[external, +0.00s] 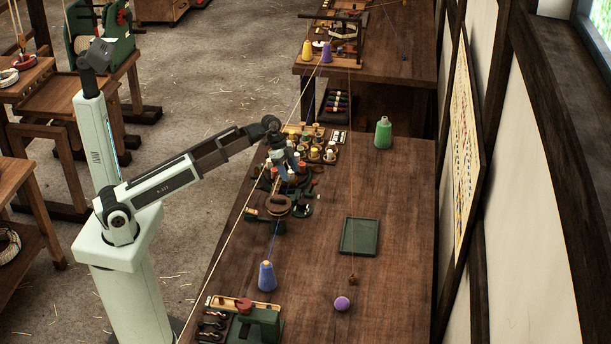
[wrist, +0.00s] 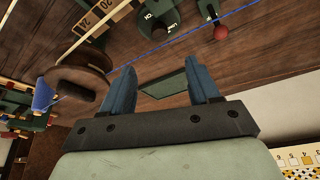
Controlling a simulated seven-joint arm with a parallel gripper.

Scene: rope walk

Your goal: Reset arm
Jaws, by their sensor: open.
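My arm (external: 205,165) reaches from its pale base post over the left side of the wooden workbench. My gripper (external: 288,172) is above the cluster of spools and green fittings, with its blue fingers pointing down. In the wrist view my gripper (wrist: 163,82) has its two blue fingers spread apart, with nothing held between them. A round brown wooden piece (wrist: 78,84) is left of the fingers; it also shows below my gripper in the external view (external: 278,206). Whether the fingers touch anything on the bench cannot be told.
A taut pale rope runs along the bench's left side, with a blue thread near it. The bench's right side is mostly clear.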

